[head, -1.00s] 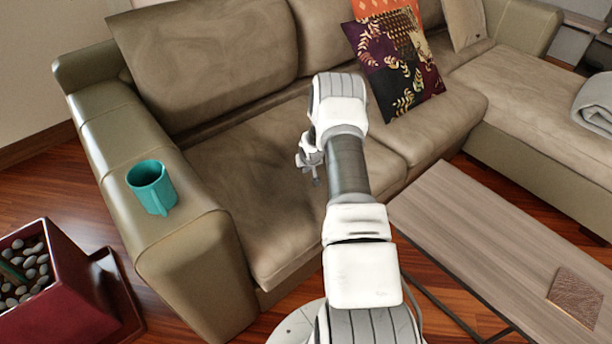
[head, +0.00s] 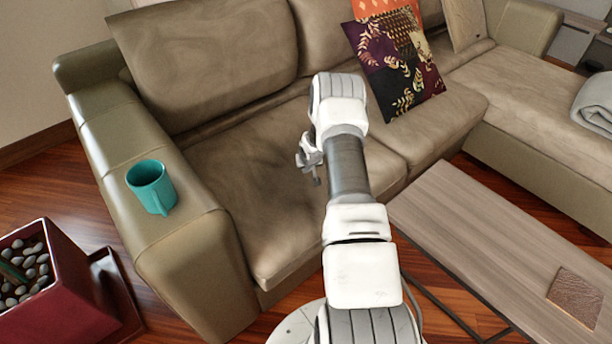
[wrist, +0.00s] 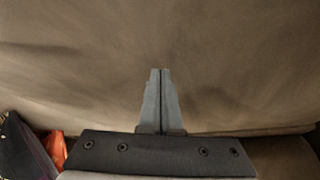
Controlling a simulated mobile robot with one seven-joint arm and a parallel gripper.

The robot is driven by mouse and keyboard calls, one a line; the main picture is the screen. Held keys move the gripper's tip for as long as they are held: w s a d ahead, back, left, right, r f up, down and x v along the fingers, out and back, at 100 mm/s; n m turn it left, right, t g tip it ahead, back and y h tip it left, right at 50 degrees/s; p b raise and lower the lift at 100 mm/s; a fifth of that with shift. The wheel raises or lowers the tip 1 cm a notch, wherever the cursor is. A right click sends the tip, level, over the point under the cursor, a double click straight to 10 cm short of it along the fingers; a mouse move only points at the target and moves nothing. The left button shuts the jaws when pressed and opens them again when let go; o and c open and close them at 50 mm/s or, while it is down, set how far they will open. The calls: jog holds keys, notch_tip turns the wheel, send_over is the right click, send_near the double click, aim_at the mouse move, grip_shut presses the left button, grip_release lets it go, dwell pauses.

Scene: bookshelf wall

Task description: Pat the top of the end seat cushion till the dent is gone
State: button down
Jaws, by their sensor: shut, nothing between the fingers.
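The end seat cushion (head: 250,190) is brown and lies beside the sofa's left armrest. Darker creases and shading show on its top; I cannot tell how deep any dent is. My gripper (head: 316,180) is over the right part of this cushion in the head view, partly hidden by my arm. In the wrist view my gripper (wrist: 161,72) has its two fingers together with nothing between them, pointing at the brown cushion surface (wrist: 80,70). I cannot tell whether the fingertips touch it.
A teal mug (head: 151,187) stands on the left armrest (head: 190,235). A patterned pillow (head: 395,70) leans on the backrest at right. A wooden coffee table (head: 480,240) stands right of my arm. A red planter with stones (head: 65,300) is at lower left.

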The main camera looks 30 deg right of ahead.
aim_at(306, 176)
notch_tip(306, 176, down, 3)
jog(key=b, duration=0.2)
jog(key=shift+f+b, duration=0.2)
jog(key=shift+b, duration=0.2)
jog(key=shift+r+p, duration=1.4)
jog(key=shift+r, duration=0.95)
jog(key=shift+f, duration=0.2)
notch_tip(306, 176, down, 2)
jog(key=shift+s+f+b, duration=0.1)
jog(key=shift+b, duration=1.05)
jog(key=shift+r+p, duration=0.9)
jog(key=shift+r, duration=0.85)
jog(key=shift+r+p, duration=0.95)
jog(key=shift+r, duration=0.7)
jog(key=shift+f, duration=0.1)
